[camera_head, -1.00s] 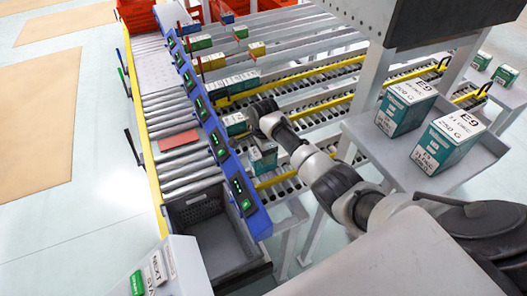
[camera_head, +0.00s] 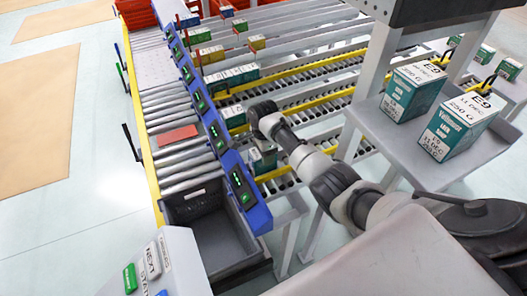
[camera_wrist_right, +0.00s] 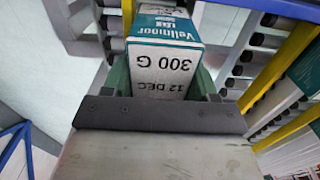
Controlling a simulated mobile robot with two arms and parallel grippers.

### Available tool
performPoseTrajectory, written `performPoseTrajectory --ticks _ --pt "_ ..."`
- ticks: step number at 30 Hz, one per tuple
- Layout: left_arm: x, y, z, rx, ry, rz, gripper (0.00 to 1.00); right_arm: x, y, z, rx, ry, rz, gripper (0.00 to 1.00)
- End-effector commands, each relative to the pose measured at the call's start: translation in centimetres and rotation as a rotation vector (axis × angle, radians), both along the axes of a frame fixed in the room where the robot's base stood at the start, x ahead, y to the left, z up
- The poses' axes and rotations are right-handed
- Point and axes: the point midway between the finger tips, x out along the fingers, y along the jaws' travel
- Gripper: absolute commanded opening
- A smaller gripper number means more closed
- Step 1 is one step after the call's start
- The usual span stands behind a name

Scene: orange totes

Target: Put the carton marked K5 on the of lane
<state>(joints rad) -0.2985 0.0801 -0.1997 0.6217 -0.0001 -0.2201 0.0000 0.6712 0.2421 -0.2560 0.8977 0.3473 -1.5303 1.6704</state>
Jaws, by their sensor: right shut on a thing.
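My right gripper (camera_wrist_right: 163,78) is shut on a white and teal carton (camera_wrist_right: 165,50). Its face reads Vellmoor, 300 G and 12 DEC; no K5 mark can be read. In the head view my right arm reaches from the right over the flow lanes, and a carton (camera_head: 263,160) shows just below its wrist, above or at the lane rollers; I cannot tell whether it touches them. The fingers are hidden in the head view. My left gripper is not in view.
Two teal cartons marked E9 (camera_head: 412,88) stand on a grey shelf (camera_head: 400,150) at right. Several cartons (camera_head: 232,77) sit in lanes behind a blue rail (camera_head: 200,100) with lit displays. An empty grey tote (camera_head: 197,207) and a roller conveyor (camera_head: 160,100) with a red plate (camera_head: 177,134) are left.

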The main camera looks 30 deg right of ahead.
Motion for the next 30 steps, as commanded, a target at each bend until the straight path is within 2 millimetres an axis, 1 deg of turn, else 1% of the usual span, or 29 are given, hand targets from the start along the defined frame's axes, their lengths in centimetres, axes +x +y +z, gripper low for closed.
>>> performPoseTrajectory --ticks 5,12,13,18,19,26,30 --pt "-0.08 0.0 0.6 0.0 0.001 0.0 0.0 -0.03 0.05 0.15 0.001 0.001 0.001 0.28" --pt "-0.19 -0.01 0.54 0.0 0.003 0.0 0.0 -0.02 0.02 0.03 0.001 0.0 0.001 0.28" --pt "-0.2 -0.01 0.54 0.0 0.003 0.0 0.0 -0.02 0.02 0.03 0.001 0.0 0.001 0.6" --pt "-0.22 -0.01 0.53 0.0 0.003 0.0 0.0 -0.03 0.01 0.02 0.0 0.0 0.0 0.86" --pt "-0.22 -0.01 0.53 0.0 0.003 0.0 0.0 -0.03 0.01 0.02 0.0 0.0 0.0 0.88" --pt "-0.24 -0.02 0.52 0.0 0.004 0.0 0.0 -0.08 -0.01 -0.03 0.0 0.002 0.0 0.88" --pt "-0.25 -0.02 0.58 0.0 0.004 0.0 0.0 0.02 0.01 0.85 0.001 -0.002 0.001 0.88"
